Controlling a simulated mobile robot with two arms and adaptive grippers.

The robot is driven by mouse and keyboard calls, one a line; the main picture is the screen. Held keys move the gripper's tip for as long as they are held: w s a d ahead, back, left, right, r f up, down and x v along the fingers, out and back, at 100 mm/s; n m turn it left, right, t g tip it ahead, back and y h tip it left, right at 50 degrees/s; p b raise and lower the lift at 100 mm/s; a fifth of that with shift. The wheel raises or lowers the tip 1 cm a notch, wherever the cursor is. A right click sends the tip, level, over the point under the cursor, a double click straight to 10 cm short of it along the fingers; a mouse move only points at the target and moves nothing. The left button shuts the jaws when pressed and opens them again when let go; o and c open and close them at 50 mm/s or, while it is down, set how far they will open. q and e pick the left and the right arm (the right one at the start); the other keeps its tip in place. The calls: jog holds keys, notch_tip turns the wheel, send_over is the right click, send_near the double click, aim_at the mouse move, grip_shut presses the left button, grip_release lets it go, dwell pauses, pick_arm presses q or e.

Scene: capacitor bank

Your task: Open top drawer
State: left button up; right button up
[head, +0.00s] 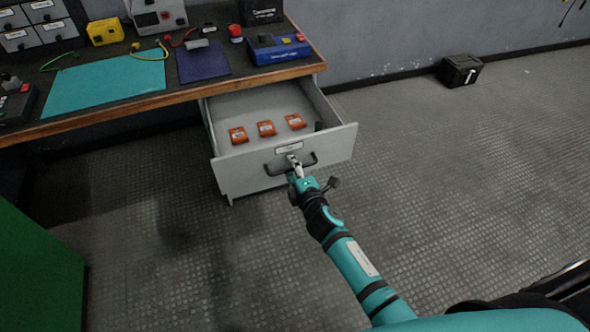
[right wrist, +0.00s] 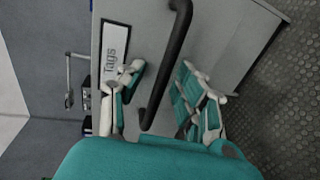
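The top drawer (head: 240,173) under the workbench is pulled well out, and its inside shows from above. Its grey front carries a black bar handle (head: 312,160), and a label that reads "Tags" in the right wrist view (right wrist: 115,50). My right gripper (head: 294,163) is at the handle. In the right wrist view its two fingers (right wrist: 162,95) stand apart, one on each side of the handle bar (right wrist: 172,60), with gaps visible, so it looks open around the bar. My left gripper is not in view.
Several orange packs, one of them here (head: 266,128), lie in the drawer. The workbench (head: 150,100) holds a teal mat (head: 105,88), a blue device (head: 278,49) and other items. A black box (head: 460,71) stands by the wall. A green panel (head: 35,265) is at left.

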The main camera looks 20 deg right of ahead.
jog(key=s+r, duration=0.2)
jog(key=s, duration=0.9)
jog(key=shift+s+d+r, duration=0.15)
jog(key=shift+s+d, duration=0.05)
jog(key=shift+s, duration=0.2)
